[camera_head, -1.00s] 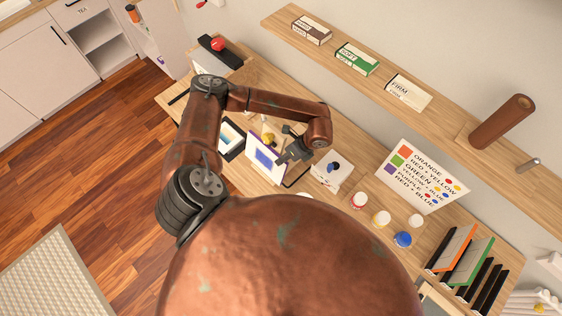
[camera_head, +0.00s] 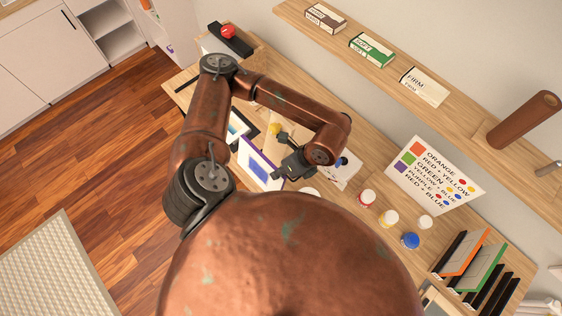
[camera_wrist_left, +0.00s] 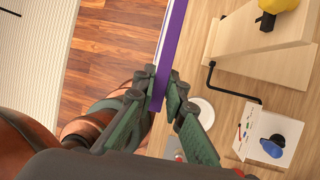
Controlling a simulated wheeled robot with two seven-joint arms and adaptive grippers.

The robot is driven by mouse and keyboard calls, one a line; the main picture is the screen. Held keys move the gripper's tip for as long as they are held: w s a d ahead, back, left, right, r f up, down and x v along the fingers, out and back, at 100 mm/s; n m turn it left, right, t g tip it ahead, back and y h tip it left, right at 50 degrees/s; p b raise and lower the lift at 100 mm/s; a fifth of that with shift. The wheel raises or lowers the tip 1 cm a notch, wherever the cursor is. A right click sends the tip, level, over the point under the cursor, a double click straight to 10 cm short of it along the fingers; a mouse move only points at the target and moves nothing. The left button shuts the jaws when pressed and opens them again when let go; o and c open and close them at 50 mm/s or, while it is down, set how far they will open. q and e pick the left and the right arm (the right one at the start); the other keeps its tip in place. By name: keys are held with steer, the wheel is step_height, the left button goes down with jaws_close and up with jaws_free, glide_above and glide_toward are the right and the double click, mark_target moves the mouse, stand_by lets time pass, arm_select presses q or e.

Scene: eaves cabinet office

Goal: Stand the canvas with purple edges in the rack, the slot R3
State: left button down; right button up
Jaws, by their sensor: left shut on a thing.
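The canvas with purple edges (camera_head: 262,165) is upright in my left gripper (camera_head: 291,167), with a blue patch on its pale face. In the left wrist view its purple edge (camera_wrist_left: 170,55) runs up from between the fingers of the left gripper (camera_wrist_left: 164,92), which are shut on it. The rack (camera_head: 480,278) stands at the right end of the desk with dark dividers. An orange-edged canvas (camera_head: 466,252) and a green-edged canvas (camera_head: 490,264) stand in it. I cannot read slot labels. My right gripper is not in view.
A wooden shelf (camera_head: 465,120) runs above the desk.

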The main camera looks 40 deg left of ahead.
mark_target(260, 169)
arm_select(q)
steer(key=w+a+f, duration=0.6)
steer(key=w+f, duration=0.4)
steer(key=w, duration=0.1)
steer(key=s+r+t+p, duration=0.3)
steer(key=s+r+p, duration=0.5)
steer(key=s+r, duration=0.1)
steer(key=shift+s+a+n+p, duration=0.25)
steer(key=shift+a+n+p, duration=0.1)
steer(key=shift+a, duration=0.1)
stand_by(0.5)
